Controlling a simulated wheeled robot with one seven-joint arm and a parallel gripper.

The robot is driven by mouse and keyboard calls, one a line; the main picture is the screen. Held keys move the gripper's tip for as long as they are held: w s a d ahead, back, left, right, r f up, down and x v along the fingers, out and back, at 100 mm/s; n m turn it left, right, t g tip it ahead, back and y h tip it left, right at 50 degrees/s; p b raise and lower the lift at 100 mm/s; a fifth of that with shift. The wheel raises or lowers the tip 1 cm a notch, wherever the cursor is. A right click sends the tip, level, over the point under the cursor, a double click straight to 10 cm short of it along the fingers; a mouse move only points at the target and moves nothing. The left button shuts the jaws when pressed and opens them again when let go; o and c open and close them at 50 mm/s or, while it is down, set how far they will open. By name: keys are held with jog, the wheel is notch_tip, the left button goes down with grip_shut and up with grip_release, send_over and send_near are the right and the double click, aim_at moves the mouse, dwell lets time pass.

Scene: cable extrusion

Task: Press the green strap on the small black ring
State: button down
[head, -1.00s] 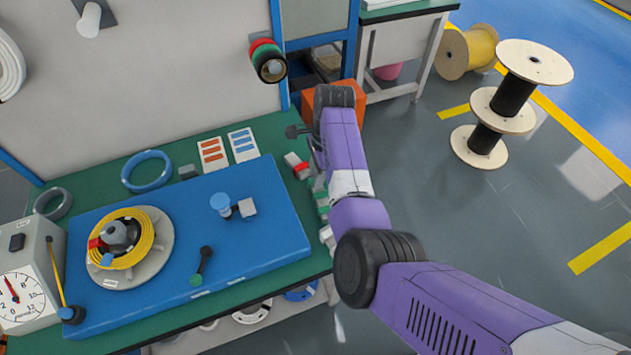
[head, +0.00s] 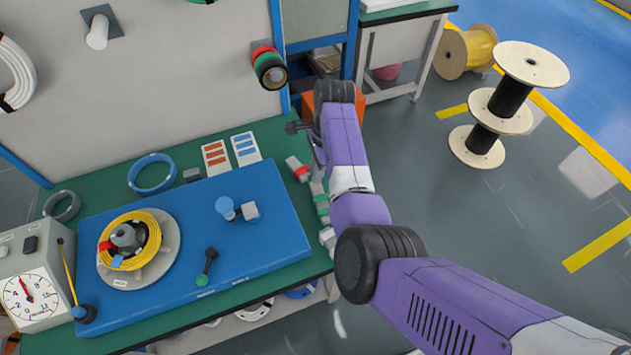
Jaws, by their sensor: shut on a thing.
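My gripper (head: 300,130) is small and dark at the end of my purple arm, above the right end of the green bench. The arm covers much of it. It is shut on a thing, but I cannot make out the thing. Small green pieces (head: 319,194) lie beside the arm at the bench's right edge. They are partly covered, and I cannot tell whether one is the green strap. A small dark ring (head: 62,206) lies on the bench at the far left, apart from my gripper; it may be the small black ring.
A blue mat (head: 262,245) bears a yellow cable reel (head: 160,262), a blue peg (head: 225,208) and a dark lever (head: 206,265). A dial box (head: 35,260) stands at the left. A red-white block (head: 298,168) lies near my gripper. Wooden spools (head: 530,65) stand on the floor.

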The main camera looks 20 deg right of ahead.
notch_tip(320, 180, up, 4)
jog(key=p, duration=0.3)
jog(key=shift+r+p, duration=0.15)
jog(key=shift+p, duration=0.15)
